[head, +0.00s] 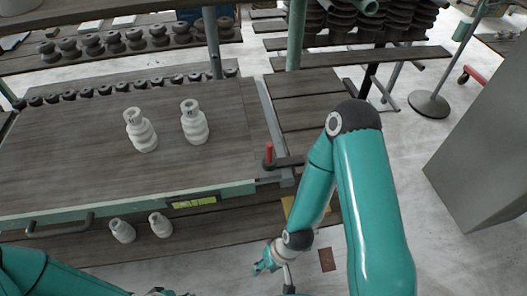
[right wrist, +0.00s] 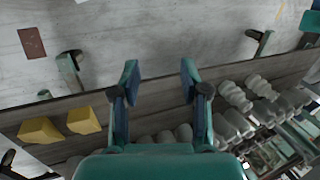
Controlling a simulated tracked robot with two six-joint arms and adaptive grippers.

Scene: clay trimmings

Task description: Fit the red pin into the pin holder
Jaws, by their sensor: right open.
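A small red upright piece (head: 268,152), which looks like the red pin, stands at the right edge of the wooden table. Its lower end is at a dark bracket (head: 289,161); I cannot tell whether it sits in it or beside it. I cannot clearly identify the pin holder. My right gripper (head: 273,273) is low in front of the table, below and well apart from the red piece. In the right wrist view its fingers (right wrist: 160,78) are spread with nothing between them. My left gripper (head: 165,293) barely shows at the bottom edge; its jaws are cut off.
Two white ribbed clay pieces (head: 141,130) (head: 194,122) stand on the table (head: 80,180). Two more (head: 122,230) (head: 160,224) stand on a lower shelf. Yellow blocks (right wrist: 41,131) show in the right wrist view. A grey cabinet (head: 485,150) stands at right, with open floor before it.

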